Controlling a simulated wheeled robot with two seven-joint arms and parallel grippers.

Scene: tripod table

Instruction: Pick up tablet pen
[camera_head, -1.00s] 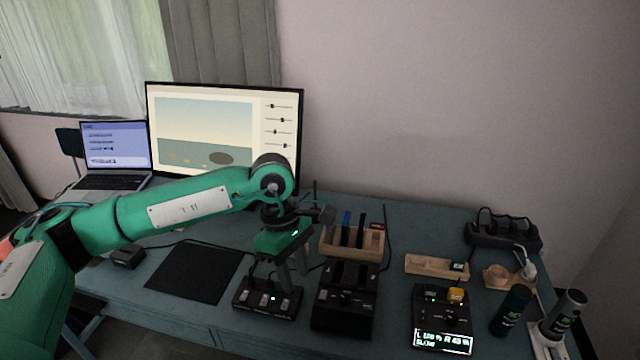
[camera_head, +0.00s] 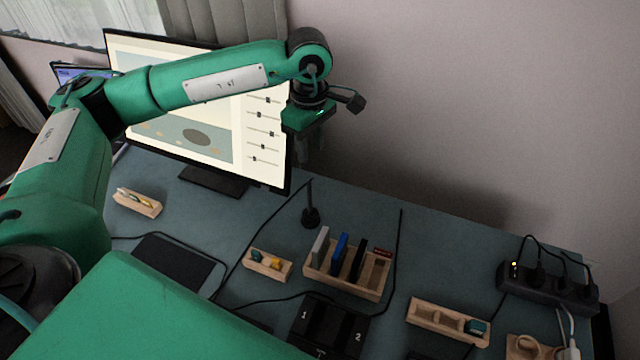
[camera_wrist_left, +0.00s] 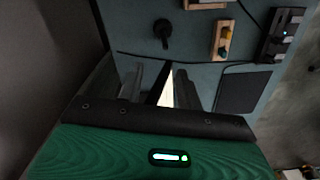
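A flat black drawing tablet (camera_head: 178,262) lies on the table; it also shows in the wrist view (camera_wrist_left: 243,90). A small wooden tray (camera_head: 150,211) at the left holds thin white and yellow sticks (camera_head: 134,196); I cannot tell whether one is the tablet pen. My left gripper (camera_head: 309,152) is high above the table, by the right edge of the monitor, pointing down. In the wrist view its fingers (camera_wrist_left: 160,86) are apart, with the monitor's edge and bright screen showing behind the gap. I see nothing held. My right gripper is not in view.
The monitor (camera_head: 222,150) stands close to my left gripper. A wooden rack (camera_head: 343,284) with upright cards, a small tray (camera_head: 268,273), a wooden tray (camera_head: 447,325) and a power strip (camera_head: 548,288) stand on the table. Cables cross it. A small black stand (camera_head: 310,216) rises below the gripper.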

